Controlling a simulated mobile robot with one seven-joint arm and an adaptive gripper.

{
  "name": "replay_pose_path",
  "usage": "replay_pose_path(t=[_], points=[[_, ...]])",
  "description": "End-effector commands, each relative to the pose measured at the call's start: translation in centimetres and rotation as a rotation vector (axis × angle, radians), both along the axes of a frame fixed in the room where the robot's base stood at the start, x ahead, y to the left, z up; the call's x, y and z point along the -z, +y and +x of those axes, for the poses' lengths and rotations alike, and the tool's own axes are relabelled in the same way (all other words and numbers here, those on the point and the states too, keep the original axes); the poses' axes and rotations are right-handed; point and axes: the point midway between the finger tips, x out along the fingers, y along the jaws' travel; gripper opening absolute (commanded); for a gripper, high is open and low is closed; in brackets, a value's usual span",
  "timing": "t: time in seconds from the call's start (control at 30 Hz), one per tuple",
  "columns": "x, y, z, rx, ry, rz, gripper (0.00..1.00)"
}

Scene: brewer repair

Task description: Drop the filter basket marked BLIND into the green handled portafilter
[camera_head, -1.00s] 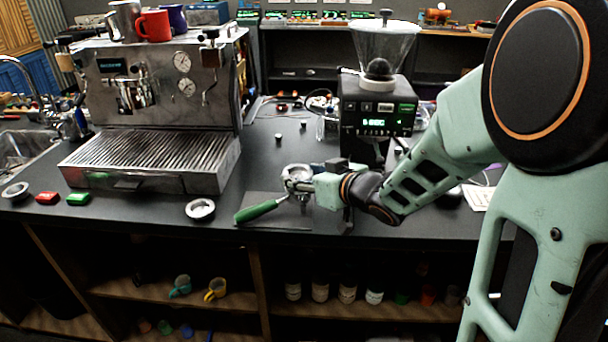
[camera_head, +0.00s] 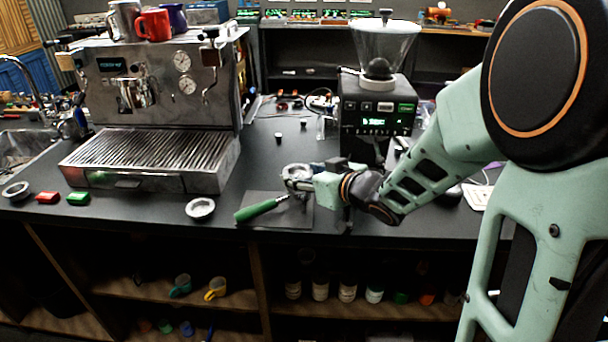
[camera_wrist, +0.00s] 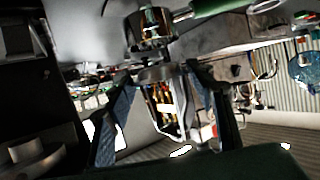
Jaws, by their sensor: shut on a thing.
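The green handled portafilter (camera_head: 258,210) lies on a dark mat, handle pointing to the lower left. Its metal head shows at the top of the wrist view (camera_wrist: 150,28), with part of the green handle (camera_wrist: 218,7). My gripper (camera_head: 312,184) is at the portafilter's head end. In the wrist view, its fingers (camera_wrist: 160,95) are shut on a shiny metal filter basket (camera_wrist: 163,102). A gap shows there between basket and portafilter head. In the head view, basket and portafilter head overlap, so their exact alignment is unclear. No BLIND marking is readable.
Another round metal basket (camera_head: 200,208) lies left of the mat (camera_head: 290,222), and one (camera_head: 16,190) at the far left. The espresso machine (camera_head: 150,120) stands left, the grinder (camera_head: 375,115) behind my gripper.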

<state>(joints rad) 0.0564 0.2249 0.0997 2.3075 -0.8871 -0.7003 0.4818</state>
Motion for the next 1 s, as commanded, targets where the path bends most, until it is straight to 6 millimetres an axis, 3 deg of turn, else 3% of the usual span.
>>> replay_pose_path(t=[1.0], points=[[1.1,0.0,0.0,0.0,0.0,0.0,0.24]])
